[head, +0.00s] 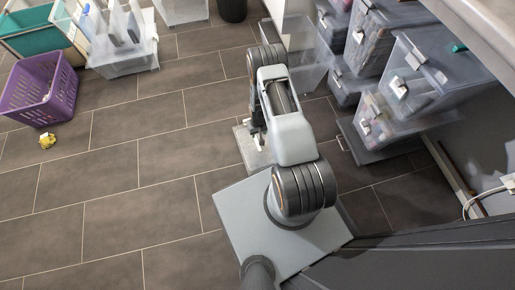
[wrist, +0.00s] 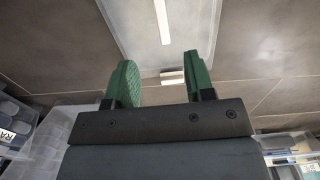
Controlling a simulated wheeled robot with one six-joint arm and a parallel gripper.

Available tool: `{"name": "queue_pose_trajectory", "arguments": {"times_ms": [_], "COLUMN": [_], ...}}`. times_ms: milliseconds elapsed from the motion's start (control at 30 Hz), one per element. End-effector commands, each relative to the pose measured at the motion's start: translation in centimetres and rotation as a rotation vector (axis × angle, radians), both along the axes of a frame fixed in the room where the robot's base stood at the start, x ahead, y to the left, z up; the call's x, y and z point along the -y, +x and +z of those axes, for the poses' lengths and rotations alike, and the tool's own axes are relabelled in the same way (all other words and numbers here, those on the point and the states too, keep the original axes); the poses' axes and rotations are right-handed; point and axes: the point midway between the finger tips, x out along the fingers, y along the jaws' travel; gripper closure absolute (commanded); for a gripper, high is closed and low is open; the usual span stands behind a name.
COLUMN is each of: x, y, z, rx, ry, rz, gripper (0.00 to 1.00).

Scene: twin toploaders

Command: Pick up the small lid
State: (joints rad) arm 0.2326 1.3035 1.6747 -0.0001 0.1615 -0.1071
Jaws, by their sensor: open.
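A flat pale grey panel (head: 246,152) that looks like the small lid lies on the floor below my arm, partly hidden by it. In the wrist view the panel (wrist: 190,25) lies beyond my fingertips, with a long white strip along it and a short white bar (wrist: 172,77) between the fingers in the picture. My gripper (wrist: 160,62) is open, its two green fingers apart with nothing held. I cannot tell whether they touch the panel. In the head view my arm hides the fingertips.
Stacked clear bins (head: 425,70) stand at the right, with a dark flat panel (head: 378,152) on the floor before them. A purple basket (head: 40,88), a yellow item (head: 47,140) and a clear bin (head: 125,62) are at the left. The tiled floor between is clear.

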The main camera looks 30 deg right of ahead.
Motion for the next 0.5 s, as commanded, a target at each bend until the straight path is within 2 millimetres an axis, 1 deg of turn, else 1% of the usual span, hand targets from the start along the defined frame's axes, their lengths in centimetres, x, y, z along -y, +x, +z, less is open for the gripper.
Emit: {"name": "queue_pose_trajectory", "arguments": {"times_ms": [33,200,333,500], "x": [0.0,0.0,0.0,0.0], "y": [-0.1,-0.2,-0.2,-0.1], "z": [-1.6,-4.8,-6.7,-7.9], "rx": [-0.002,-0.002,-0.002,-0.002], "ry": [0.000,0.000,0.000,0.000], "rz": [-0.001,-0.001,-0.001,-0.001], "gripper": [0.51,0.51,0.51,0.51]}}
